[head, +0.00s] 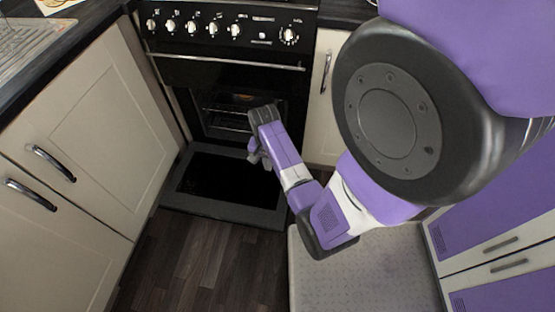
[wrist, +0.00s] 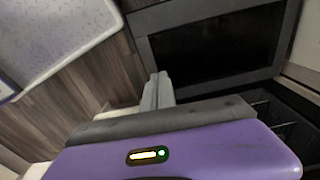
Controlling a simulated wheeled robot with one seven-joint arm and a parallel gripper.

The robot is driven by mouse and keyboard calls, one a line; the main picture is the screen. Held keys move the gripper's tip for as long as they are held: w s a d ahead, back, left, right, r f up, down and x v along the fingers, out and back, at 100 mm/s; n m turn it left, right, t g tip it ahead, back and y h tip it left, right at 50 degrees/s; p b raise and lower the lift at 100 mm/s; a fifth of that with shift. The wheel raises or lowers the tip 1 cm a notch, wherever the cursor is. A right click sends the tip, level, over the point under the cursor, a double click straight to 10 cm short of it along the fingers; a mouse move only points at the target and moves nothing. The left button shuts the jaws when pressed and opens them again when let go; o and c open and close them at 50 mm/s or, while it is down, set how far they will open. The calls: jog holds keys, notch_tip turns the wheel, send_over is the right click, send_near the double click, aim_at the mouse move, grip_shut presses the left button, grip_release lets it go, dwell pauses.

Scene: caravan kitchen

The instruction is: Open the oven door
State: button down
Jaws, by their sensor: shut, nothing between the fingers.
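The black oven (head: 230,75) stands at the back between pale cabinets, with a row of knobs and a silver handle bar (head: 232,62) near its top. Its lower door (head: 225,190) is folded down and lies nearly flat just above the floor, with the cavity and wire rack (head: 228,118) showing behind it. The door also shows in the wrist view (wrist: 215,45), with its dark glass facing up. My gripper (head: 254,155) is shut and empty, over the door near the cavity opening. Its fingers show in the wrist view (wrist: 157,92), beside the door's edge; I cannot tell whether they touch it.
Pale cabinets with dark handles (head: 50,162) stand at the left, and a cabinet (head: 325,95) stands right of the oven. Purple-fronted cabinets (head: 510,240) are at the right. Clear wooden floor (head: 190,262) lies in front of the door.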

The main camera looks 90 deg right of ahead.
notch_tip(320, 180, down, 9)
jog(key=a+b, duration=0.2)
jog(key=shift+w+r, duration=0.15)
jog(key=shift+w, duration=0.1)
jog(key=w+a+f+h+b, duration=0.1)
jog(key=a+f+b, duration=0.1)
jog(key=a+f, duration=0.2)
notch_tip(320, 180, down, 3)
jog(key=shift+a+f, duration=0.1)
jog(key=shift+a, duration=0.3)
jog(key=shift+w, duration=0.1)
